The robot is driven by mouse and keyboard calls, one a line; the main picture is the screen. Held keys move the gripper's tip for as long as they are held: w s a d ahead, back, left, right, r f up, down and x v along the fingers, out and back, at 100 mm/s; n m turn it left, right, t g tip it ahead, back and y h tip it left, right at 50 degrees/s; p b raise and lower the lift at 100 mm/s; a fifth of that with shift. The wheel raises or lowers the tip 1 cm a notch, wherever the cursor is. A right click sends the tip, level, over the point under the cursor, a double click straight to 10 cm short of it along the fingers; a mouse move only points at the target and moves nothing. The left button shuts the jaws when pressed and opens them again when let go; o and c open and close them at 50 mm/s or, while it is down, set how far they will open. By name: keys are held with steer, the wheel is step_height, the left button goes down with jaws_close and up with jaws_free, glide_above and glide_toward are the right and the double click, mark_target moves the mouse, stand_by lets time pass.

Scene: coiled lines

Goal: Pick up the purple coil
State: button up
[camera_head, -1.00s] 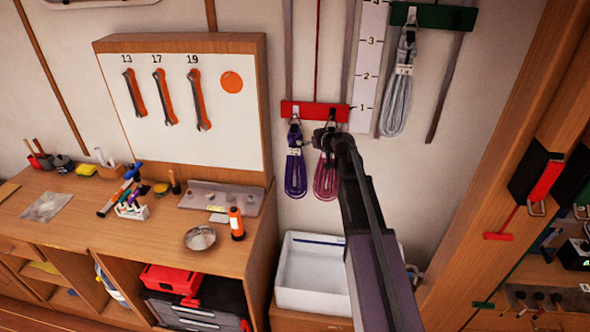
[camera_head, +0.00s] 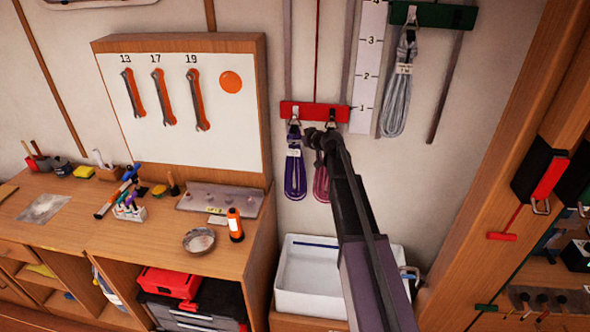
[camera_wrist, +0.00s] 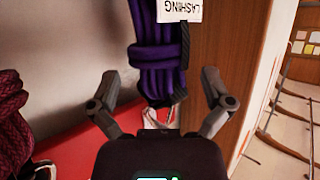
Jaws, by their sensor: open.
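The purple coil (camera_head: 295,172) hangs from a hook on the left part of the red rail (camera_head: 315,111) in the head view. In the wrist view the purple coil (camera_wrist: 158,55) fills the upper middle, with a white tag (camera_wrist: 180,10) lettered "LASHING". My gripper (camera_wrist: 162,100) is open, its two fingers on either side of the coil's hook end, apart from it as far as I can see. In the head view my gripper (camera_head: 316,138) is beside the coil's upper right, partly hidden by my arm.
A pink-red coil (camera_head: 321,180) hangs close beside on the same rail, partly hidden by my arm; it also shows at the wrist view's left (camera_wrist: 12,125). A grey coil (camera_head: 398,90) hangs upper right. A white bin (camera_head: 302,285) stands below. A wooden bench (camera_head: 120,235) is left.

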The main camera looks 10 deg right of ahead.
steer(key=shift+b+x, duration=0.45)
steer(key=shift+x, duration=1.2)
steer(key=shift+d, duration=0.1)
steer(key=c, duration=1.1)
